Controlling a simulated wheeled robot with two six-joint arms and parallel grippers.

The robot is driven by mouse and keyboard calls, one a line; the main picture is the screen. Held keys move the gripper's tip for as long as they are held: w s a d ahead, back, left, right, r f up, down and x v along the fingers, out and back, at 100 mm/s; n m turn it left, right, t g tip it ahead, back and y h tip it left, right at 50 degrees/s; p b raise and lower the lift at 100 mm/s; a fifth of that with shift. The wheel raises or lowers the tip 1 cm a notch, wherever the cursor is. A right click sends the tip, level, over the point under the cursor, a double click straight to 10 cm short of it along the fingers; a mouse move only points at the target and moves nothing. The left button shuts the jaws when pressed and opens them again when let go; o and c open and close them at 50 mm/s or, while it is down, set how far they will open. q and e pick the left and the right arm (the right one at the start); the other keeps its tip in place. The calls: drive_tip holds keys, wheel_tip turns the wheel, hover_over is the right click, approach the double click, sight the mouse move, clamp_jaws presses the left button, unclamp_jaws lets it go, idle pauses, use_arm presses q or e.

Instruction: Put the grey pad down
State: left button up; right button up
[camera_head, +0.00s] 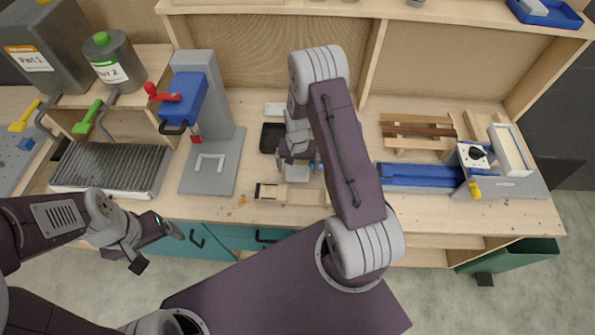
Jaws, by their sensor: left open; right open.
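A small light grey pad (298,172) lies on the bench, just below my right gripper in the picture and behind a wooden block. My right gripper (298,157) is open and close above the pad's back edge; its fingers and arm hide part of that area, and I cannot tell whether they touch the pad. My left gripper (157,248) is open and empty in front of the bench's front edge, at the left.
A wooden block with a dark end (290,194) lies at the front. A black tray (271,138) and a white piece (275,109) lie behind. A grey press with a blue head (209,160) stands left, a blue vise-like fixture (420,176) right. Bare bench (246,205) shows between.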

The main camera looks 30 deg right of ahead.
drive_tip(key=shift+w+f, duration=0.1)
drive_tip(key=shift+f, duration=1.35)
drive_tip(key=c, duration=1.5)
drive_tip(key=shift+w+a+r, duration=0.2)
drive_tip(key=shift+a+r, duration=0.1)
drive_tip(key=shift+a, duration=0.05)
drive_tip(key=w+a+r+b, duration=0.4)
drive_tip(key=w+a+r, duration=0.2)
drive_tip(key=a, duration=0.5)
drive_tip(key=shift+w+a+r, duration=0.2)
drive_tip(key=shift+w+r, duration=0.2)
drive_tip(key=shift+r, duration=0.4)
